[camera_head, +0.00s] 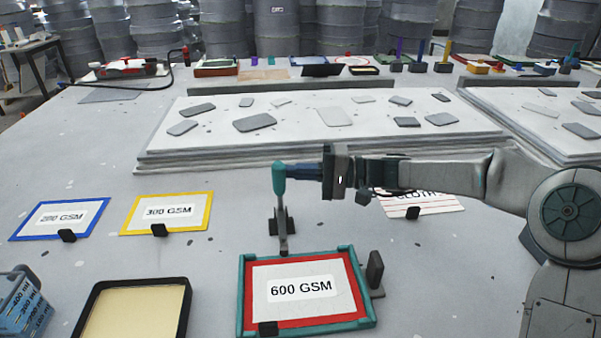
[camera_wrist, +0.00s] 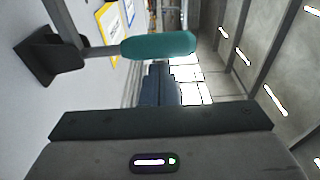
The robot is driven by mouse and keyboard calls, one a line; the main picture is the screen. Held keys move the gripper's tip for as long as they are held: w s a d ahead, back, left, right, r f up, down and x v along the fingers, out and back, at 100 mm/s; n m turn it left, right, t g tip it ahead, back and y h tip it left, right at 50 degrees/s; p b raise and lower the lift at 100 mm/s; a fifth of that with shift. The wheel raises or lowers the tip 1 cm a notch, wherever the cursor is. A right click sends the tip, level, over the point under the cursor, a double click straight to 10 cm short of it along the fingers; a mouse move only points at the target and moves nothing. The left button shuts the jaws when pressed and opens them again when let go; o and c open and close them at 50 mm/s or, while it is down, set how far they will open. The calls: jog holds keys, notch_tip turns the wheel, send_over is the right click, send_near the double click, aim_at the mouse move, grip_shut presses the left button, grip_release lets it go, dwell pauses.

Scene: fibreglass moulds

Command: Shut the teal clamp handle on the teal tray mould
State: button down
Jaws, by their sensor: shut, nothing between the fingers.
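The teal clamp handle (camera_head: 279,179) stands upright at the far edge of the teal tray mould (camera_head: 243,291), on a dark metal clamp base (camera_head: 282,222). In the wrist view the teal handle (camera_wrist: 158,45) lies across the picture just beyond my fingers. My gripper (camera_head: 298,171) is level with the handle at its right side, with the fingertips at or very near it. The fingers are shut with nothing between them; the wrist view also shows them (camera_wrist: 160,85). I cannot tell whether they touch the handle. A red-bordered card marked 600 GSM (camera_head: 301,289) lies in the tray mould.
A dark upright block (camera_head: 375,270) stands right of the mould. A yellow-framed card (camera_head: 167,213) and a blue-framed card (camera_head: 62,218) lie at left. A dark tray with cream filling (camera_head: 135,308) is at front left. A low pale slab (camera_head: 320,120) lies behind.

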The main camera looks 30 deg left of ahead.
jog(key=shift+w, duration=0.15)
jog(key=w+d+p, duration=0.1)
jog(key=w+d, duration=0.6)
jog(key=w, duration=0.1)
jog(key=shift+w+d, duration=0.3)
